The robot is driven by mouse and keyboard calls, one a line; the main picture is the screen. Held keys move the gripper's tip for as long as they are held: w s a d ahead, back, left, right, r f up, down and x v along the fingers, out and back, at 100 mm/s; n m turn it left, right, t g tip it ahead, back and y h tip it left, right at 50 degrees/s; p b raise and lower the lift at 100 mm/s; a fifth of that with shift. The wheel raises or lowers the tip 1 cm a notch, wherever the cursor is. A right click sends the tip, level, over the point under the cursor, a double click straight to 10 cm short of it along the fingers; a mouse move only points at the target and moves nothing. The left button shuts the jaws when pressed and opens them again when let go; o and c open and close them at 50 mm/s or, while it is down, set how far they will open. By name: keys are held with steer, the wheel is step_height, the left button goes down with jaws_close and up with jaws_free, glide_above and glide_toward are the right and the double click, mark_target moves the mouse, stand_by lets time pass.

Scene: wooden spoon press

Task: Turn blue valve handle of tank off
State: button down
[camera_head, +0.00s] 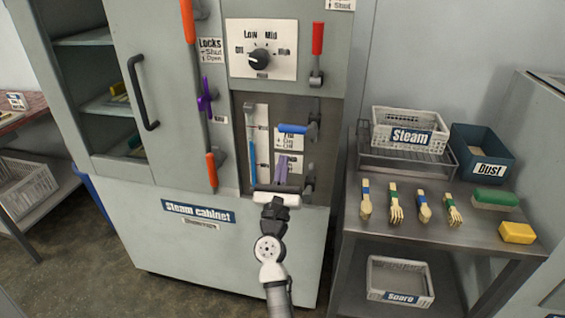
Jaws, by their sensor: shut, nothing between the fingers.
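The blue valve handle (293,128) lies horizontally on the recessed panel of the steam cabinet (160,232), beside a small white label plate. A vertical blue strip (251,150), like a level gauge, stands to its left. No part in view is clearly labelled as a tank; the small lettering by the handle is too blurred to read fully. My gripper (274,203) is shut and empty, well below the blue handle and apart from it.
A purple handle (281,168) sits below the blue one. Orange, purple and red (317,38) levers and a black knob (260,60) are around the panel. The floor left of my arm is clear.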

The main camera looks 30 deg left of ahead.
steer(key=b+v, duration=0.2)
steer(key=v, duration=0.6)
steer(key=shift+b, duration=0.3)
steer(key=shift+s+a, duration=0.15)
steer(key=shift+s, duration=0.05)
